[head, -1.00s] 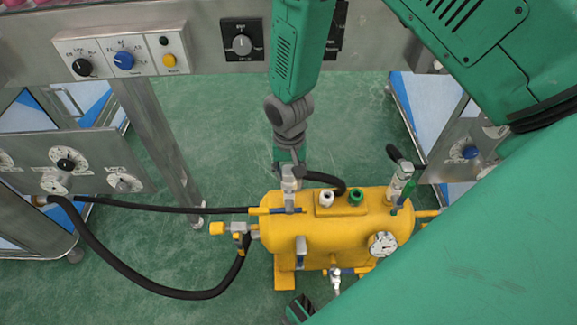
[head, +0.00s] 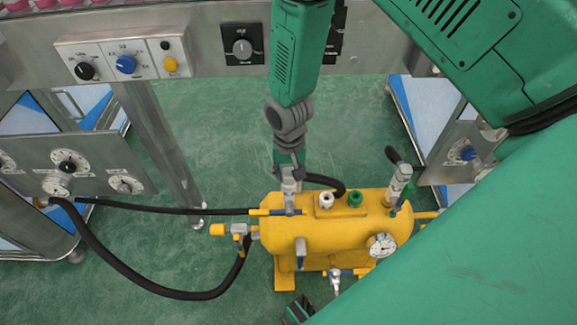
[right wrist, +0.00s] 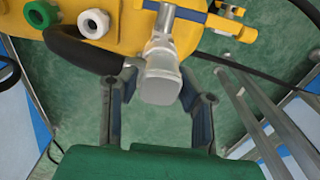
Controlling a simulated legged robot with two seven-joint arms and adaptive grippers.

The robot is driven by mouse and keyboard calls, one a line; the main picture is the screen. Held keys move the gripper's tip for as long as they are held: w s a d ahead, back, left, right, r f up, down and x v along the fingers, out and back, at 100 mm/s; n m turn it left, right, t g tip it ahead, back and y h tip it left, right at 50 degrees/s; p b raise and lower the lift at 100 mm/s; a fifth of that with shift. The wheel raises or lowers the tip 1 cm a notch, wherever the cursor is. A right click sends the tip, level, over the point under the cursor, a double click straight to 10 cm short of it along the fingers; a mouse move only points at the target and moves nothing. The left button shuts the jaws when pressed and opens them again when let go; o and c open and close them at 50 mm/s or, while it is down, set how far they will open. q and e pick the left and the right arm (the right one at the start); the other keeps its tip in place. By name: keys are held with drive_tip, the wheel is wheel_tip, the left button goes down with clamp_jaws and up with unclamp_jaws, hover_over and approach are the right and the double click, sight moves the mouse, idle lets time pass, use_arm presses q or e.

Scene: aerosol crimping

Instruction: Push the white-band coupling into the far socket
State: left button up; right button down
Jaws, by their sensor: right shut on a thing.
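My right gripper (head: 289,168) reaches down from the top middle to the far left end of the yellow tank (head: 365,226). In the right wrist view its two dark fingers (right wrist: 160,85) stand on either side of a pale silver coupling (right wrist: 160,78) at the tank's edge; it is shut on it. The coupling also shows in the head view (head: 290,183). A white band on it is not clear, and the socket mouth is hidden. My left gripper is not clearly visible.
A white ring port (head: 327,199) and a green ring port (head: 355,198) sit on the tank's top, beside a black hose (head: 325,180). A gauge (head: 383,246) is at the right. Another hose (head: 175,293) loops across the floor. A control panel (head: 122,58) stands behind.

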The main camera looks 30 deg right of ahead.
drive_tip(key=shift+f, duration=0.15)
drive_tip(key=c, duration=1.1)
unclamp_jaws()
drive_tip(key=shift+r, duration=0.3)
wheel_tip(320, 180, up, 11)
drive_tip(key=shift+r, duration=0.15)
drive_tip(key=shift+w, duration=0.1)
